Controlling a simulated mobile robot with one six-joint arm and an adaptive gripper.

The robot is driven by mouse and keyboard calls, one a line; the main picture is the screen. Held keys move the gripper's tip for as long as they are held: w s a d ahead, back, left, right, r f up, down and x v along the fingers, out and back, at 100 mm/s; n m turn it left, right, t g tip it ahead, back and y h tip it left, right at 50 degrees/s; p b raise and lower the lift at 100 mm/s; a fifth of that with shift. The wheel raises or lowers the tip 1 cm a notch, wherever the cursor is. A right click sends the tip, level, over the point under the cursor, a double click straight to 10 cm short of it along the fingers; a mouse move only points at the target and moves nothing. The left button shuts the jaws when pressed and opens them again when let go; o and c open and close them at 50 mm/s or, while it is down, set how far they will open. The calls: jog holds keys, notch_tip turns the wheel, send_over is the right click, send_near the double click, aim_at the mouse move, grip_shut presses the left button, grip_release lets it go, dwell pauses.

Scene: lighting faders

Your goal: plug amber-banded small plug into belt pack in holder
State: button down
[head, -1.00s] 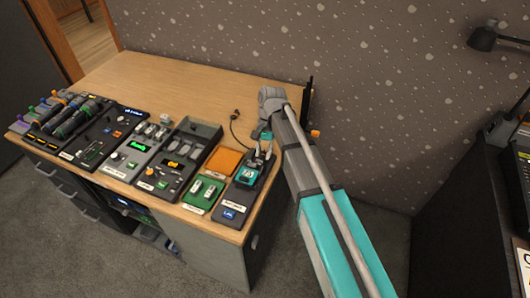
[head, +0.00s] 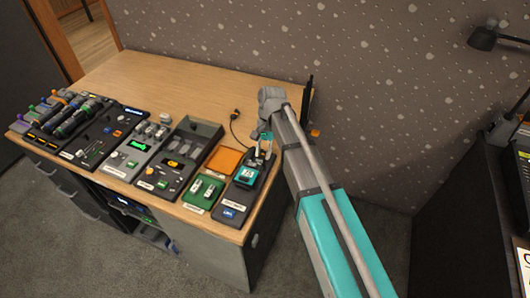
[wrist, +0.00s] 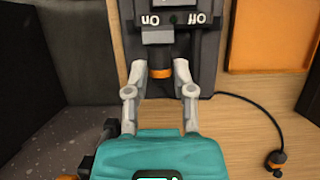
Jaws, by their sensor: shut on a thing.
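The amber-banded small plug (wrist: 160,72) is between the fingertips of my gripper (wrist: 160,85) in the wrist view, its orange band showing. My gripper is shut on it; the fingers also show in the head view (head: 262,149). The plug lines up with the near end of the dark belt pack (wrist: 192,50), marked On and Off, which sits in its holder. The belt pack also shows in the head view (head: 247,174), with a teal screen. The plug's tip is hidden, so I cannot tell how far in it is.
An orange tray (head: 225,160) and a green tray (head: 203,191) lie left of the holder.

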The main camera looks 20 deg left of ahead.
jog(key=shift+c, duration=1.9)
grip_release()
jog(key=shift+s, duration=0.15)
jog(key=shift+r, duration=0.1)
